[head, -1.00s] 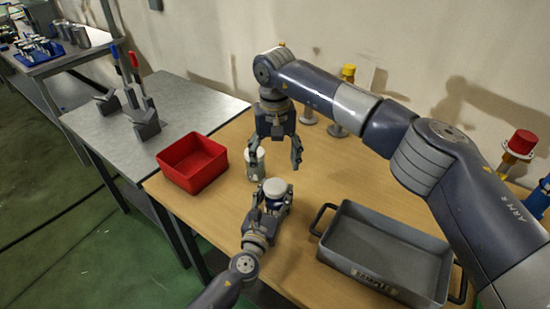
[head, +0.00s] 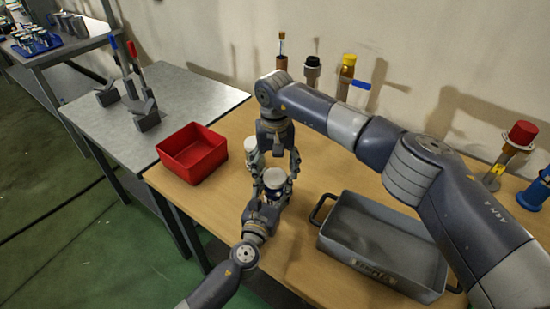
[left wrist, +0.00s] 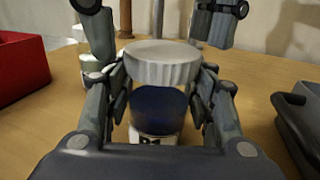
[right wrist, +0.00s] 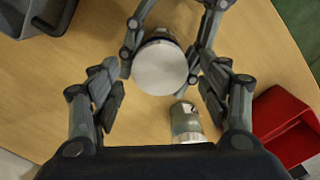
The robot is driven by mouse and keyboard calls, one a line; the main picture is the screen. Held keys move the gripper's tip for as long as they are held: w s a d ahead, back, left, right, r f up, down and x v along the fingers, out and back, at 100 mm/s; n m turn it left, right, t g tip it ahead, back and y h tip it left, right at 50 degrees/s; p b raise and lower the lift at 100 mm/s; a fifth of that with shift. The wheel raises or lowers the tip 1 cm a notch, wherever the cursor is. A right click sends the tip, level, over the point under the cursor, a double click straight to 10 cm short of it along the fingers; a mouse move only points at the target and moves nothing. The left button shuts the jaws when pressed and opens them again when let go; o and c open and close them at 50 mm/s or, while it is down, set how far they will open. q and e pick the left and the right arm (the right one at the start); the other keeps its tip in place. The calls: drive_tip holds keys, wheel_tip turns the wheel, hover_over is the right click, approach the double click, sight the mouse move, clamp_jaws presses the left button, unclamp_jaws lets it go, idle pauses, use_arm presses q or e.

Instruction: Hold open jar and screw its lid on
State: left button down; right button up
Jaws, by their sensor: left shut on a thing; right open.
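My left gripper (head: 268,204) is shut on a jar with dark blue contents (left wrist: 158,108), held upright. A white ribbed lid (left wrist: 162,62) sits on top of the jar; whether it is threaded on cannot be told. The lid also shows in the head view (head: 274,177) and from above in the right wrist view (right wrist: 160,68). My right gripper (right wrist: 160,92) is open and points down over the lid. Its fingers are spread to either side and apart from it. In the left wrist view, its fingertips hang behind and above the lid.
A second white-capped jar (right wrist: 186,118) stands close by on the wooden table. A red bin (head: 192,152) is left of it. A grey handled tray (head: 385,247) lies to the right. Several bottles and fittings, one yellow-topped (head: 347,70), line the wall.

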drive_tip(key=shift+f, duration=0.45)
drive_tip(key=c, duration=1.2)
drive_tip(key=shift+o, duration=0.2)
drive_tip(key=shift+m, duration=1.7)
drive_tip(key=o, duration=1.2)
drive_tip(key=shift+r, duration=0.1)
